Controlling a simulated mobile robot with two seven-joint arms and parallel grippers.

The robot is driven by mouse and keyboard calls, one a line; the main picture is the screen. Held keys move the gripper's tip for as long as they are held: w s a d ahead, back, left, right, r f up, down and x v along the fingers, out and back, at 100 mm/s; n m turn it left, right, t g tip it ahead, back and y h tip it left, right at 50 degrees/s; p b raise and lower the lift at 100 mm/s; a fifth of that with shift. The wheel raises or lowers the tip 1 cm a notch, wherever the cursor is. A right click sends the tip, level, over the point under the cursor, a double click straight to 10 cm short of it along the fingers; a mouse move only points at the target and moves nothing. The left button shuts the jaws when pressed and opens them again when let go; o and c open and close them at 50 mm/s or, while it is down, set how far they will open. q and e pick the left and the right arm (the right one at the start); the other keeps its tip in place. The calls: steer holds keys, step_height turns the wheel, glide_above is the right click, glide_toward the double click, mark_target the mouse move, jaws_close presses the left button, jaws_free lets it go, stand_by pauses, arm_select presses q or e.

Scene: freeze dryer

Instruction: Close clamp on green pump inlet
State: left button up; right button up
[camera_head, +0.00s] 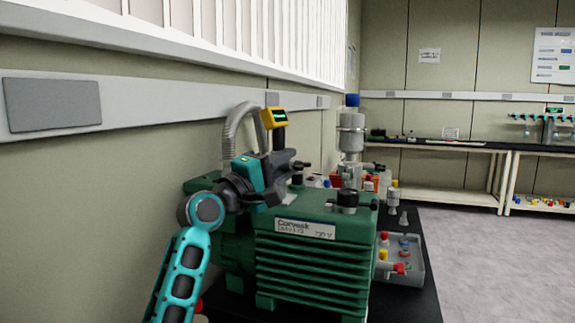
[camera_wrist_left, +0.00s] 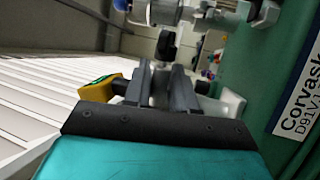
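The green pump (camera_head: 315,262) stands on a dark bench top in the head view, and its side shows at the right of the left wrist view (camera_wrist_left: 245,70). A grey ribbed hose (camera_head: 232,130) and a yellow gauge with a green display (camera_head: 274,118) rise behind my left gripper (camera_head: 296,168). The gauge also shows left of the fingers in the wrist view (camera_wrist_left: 100,90). My left gripper (camera_wrist_left: 165,75) is over the pump's rear left, its fingers apart with a pale metal part between them. Contact is unclear. The inlet clamp is not clearly distinguishable. My right gripper is out of view.
A grey tray (camera_head: 408,270) with small coloured parts lies to the right. The wall is close on the left; open floor (camera_head: 480,250) lies right.

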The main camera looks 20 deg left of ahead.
arm_select(q)
steer(key=shift+o, duration=1.4)
steer(key=shift+a, duration=0.1)
steer(key=b+v, duration=0.1)
steer(key=v, duration=1.2)
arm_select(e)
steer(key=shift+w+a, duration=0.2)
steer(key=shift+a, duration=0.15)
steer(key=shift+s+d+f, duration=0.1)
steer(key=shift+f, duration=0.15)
